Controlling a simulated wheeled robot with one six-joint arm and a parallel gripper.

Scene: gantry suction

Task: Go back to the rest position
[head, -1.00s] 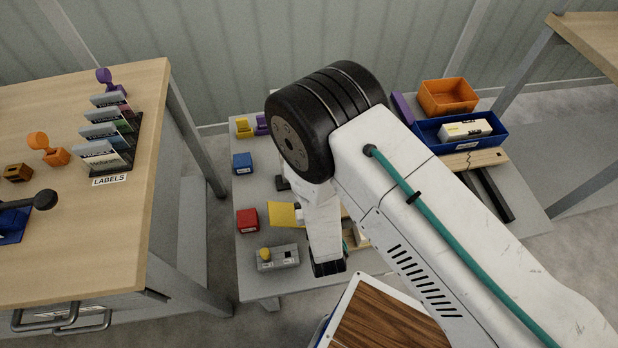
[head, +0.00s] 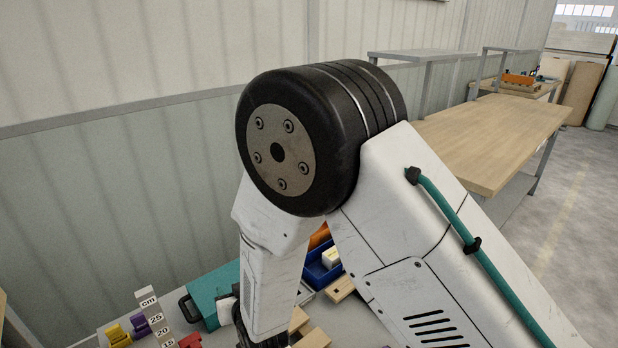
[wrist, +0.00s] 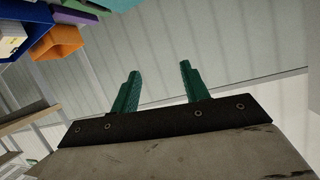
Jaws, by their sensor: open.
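My gripper shows in the wrist view (wrist: 158,88) with its two green fingers spread apart and nothing between them. The gripper's fingertips are hidden in the head view, below the bottom edge of the picture.
A blue bin (head: 318,277) and an orange bin (head: 320,237) stand behind my arm; the orange bin also shows in the wrist view (wrist: 58,43). A teal case (head: 212,292), a height scale (head: 155,318) and a yellow block (head: 117,335) lie left. A wooden workbench (head: 500,130) stands right.

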